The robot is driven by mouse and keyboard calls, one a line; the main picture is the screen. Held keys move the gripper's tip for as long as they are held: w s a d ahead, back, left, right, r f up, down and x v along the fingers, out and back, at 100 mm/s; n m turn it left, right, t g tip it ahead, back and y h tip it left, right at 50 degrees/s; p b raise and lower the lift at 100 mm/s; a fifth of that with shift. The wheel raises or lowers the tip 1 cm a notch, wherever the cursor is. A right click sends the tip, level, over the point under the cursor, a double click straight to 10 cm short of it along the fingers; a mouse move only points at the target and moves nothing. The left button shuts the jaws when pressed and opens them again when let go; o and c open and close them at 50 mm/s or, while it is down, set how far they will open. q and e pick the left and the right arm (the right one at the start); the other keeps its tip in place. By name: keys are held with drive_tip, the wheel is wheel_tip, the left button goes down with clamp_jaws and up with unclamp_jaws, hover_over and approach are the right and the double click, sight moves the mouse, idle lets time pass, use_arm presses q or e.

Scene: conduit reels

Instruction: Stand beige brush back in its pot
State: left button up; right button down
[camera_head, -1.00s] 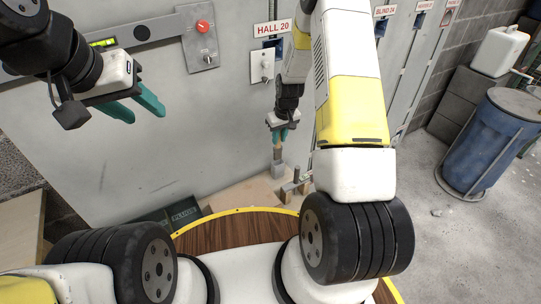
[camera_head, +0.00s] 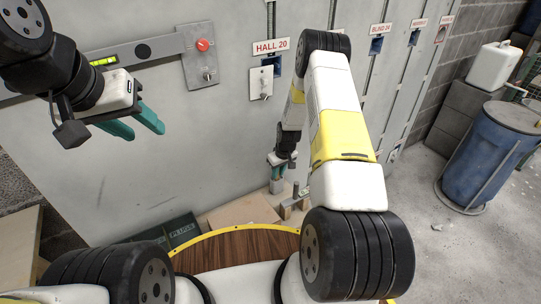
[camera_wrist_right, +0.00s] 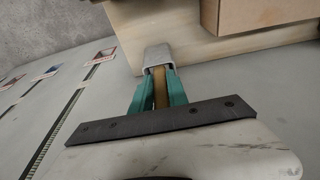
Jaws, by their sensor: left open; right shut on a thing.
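My right gripper (camera_head: 279,163) is lowered just above the light grey pot (camera_head: 276,185), near the wall. In the right wrist view, its green fingers (camera_wrist_right: 158,92) are shut on the beige brush (camera_wrist_right: 160,86). The brush's far end goes in at the mouth of the grey pot (camera_wrist_right: 157,55), and the fingertips are close to the rim. How deep the brush sits, and whether it touches the bottom, is hidden. My left gripper (camera_head: 136,122) is open and empty at the upper left, well away from the pot.
A hammer-like tool (camera_head: 296,195) stands close to the right of the pot. A cardboard-coloured box (camera_head: 245,210) and dark boxes (camera_head: 170,230) lie below the grey wall panel (camera_head: 190,150). A blue barrel (camera_head: 490,155) stands at the right on open floor.

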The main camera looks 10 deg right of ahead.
drive_tip(key=shift+f, duration=0.2)
drive_tip(key=c, duration=1.3)
unclamp_jaws()
drive_tip(key=s+a+r+m+t, duration=0.1)
drive_tip(key=s+r, duration=0.3)
drive_tip(key=r, duration=0.9)
drive_tip(key=s+r, duration=0.4)
drive_tip(key=r, duration=0.9)
drive_tip(key=s+a+r+m+t, duration=0.1)
drive_tip(key=s+r, duration=0.4)
drive_tip(key=r, duration=0.8)
drive_tip(key=s+a+r, duration=0.1)
drive_tip(key=s+r, duration=0.2)
drive_tip(key=s, duration=0.3)
drive_tip(key=s+a+r+m+t+y, duration=0.1)
drive_tip(key=s+r, duration=0.3)
drive_tip(key=s, duration=0.3)
drive_tip(key=s+a+r, duration=0.1)
drive_tip(key=s+r, duration=0.2)
drive_tip(key=s, duration=0.4)
drive_tip(key=shift+r+t, duration=0.15)
drive_tip(key=shift+t, duration=0.25)
